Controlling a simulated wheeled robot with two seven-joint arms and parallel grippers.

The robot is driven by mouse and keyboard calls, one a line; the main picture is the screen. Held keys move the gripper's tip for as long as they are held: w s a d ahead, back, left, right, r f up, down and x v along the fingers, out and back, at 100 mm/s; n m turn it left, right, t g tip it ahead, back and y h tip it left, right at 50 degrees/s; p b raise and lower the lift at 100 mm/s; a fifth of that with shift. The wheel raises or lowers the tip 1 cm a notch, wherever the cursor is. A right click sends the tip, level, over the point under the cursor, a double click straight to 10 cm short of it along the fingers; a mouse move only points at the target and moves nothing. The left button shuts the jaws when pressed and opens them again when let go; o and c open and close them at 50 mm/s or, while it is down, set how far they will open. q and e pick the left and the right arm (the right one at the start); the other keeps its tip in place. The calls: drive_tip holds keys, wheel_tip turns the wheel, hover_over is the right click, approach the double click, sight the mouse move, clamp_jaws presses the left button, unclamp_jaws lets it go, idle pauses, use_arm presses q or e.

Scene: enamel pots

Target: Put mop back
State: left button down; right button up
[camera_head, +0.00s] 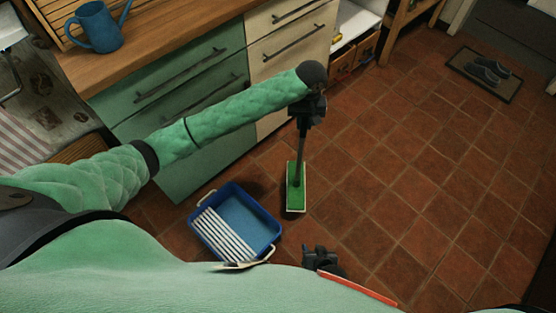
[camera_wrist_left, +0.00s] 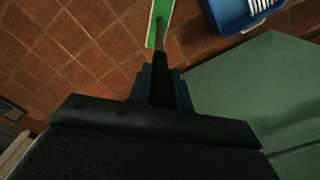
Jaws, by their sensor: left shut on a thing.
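The mop has a dark upright handle (camera_head: 300,150) and a flat green head (camera_head: 295,198) edged in white, low at the tiled floor. My left gripper (camera_head: 308,108) is shut on the mop handle near its upper end. In the left wrist view the handle (camera_wrist_left: 161,75) runs out from between the fingers (camera_wrist_left: 162,88) toward the green head (camera_wrist_left: 160,22). My right gripper (camera_head: 320,258) is low at the bottom of the head view, away from the mop; its finger gap is unclear. A blue bucket tray (camera_head: 262,247) with a white slatted part stands left of the mop head.
Green drawers (camera_head: 190,85) and cream drawers (camera_head: 290,50) under a wooden counter stand behind my left arm. A blue jug (camera_head: 95,27) is on the counter. A doormat with shoes (camera_head: 485,75) lies far right. The tiled floor right of the mop is clear.

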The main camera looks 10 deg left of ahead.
use_arm(q)
drive_tip(key=w+a+f, duration=0.6)
drive_tip(key=a+f, duration=0.3)
drive_tip(key=f, duration=0.1)
drive_tip(key=shift+w+f+b, duration=0.25)
drive_tip(key=shift+f+b, duration=0.05)
drive_tip(key=shift+b, duration=0.05)
drive_tip(key=c, duration=1.3)
unclamp_jaws()
drive_tip(key=shift+f, duration=0.15)
